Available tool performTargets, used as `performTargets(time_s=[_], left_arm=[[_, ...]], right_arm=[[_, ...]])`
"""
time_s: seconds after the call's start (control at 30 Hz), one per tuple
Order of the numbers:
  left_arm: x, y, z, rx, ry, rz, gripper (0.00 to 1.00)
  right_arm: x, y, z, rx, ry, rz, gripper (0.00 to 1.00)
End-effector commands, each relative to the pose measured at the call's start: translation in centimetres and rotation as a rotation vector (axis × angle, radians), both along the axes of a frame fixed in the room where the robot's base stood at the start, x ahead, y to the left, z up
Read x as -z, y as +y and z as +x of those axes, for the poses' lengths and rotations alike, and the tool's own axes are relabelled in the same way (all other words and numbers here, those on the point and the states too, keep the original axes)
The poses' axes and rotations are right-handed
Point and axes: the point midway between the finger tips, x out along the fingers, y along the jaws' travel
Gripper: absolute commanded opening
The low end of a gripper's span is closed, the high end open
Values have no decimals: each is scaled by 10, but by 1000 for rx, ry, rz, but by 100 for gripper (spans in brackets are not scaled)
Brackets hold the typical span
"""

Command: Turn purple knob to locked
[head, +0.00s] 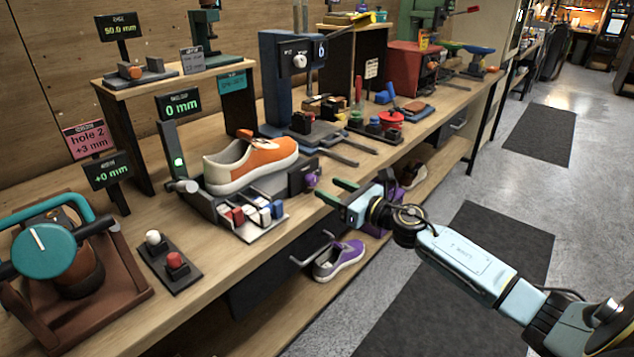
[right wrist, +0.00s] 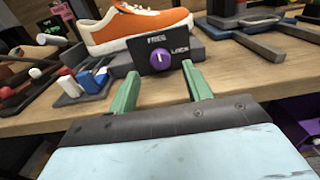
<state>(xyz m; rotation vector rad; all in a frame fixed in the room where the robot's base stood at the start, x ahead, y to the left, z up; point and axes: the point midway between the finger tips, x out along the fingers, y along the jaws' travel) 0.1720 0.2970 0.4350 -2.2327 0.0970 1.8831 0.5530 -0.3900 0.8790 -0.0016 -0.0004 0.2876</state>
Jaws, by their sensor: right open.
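The purple knob (right wrist: 160,59) sits on a dark panel (right wrist: 150,55) marked FREE and LOCK. Its white pointer line stands about upright, between the two words. In the head view the knob (head: 311,180) is at the bench's front edge, at the right end of the sneaker fixture. An orange and white sneaker (head: 252,162) rests on the fixture behind it. My right gripper (head: 334,191) has green fingers spread apart and empty. In the right wrist view its fingers (right wrist: 163,88) point toward the knob, short of it and on either side. My left gripper is not in view.
Red, white and blue blocks (head: 250,213) sit at the fixture's front left. A display (head: 180,104) reads 0 mm. A purple sneaker (head: 339,259) lies on the shelf below. A blue press (head: 290,85) stands behind. The floor in front of the bench is open.

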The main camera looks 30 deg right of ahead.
Motion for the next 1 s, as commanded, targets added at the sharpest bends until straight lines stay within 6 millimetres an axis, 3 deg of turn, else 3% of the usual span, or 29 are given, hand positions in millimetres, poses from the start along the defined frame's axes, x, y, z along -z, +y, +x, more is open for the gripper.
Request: performTargets(time_s=[0.3, 0.77, 1.0], left_arm=[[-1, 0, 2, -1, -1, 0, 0], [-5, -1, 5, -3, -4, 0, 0], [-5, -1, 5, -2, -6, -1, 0]], right_arm=[[0, 12, 41, 1, -1, 2, 50], [0, 15, 51, 0, 0, 1, 50], [0, 15, 51, 0, 0, 1, 21]])
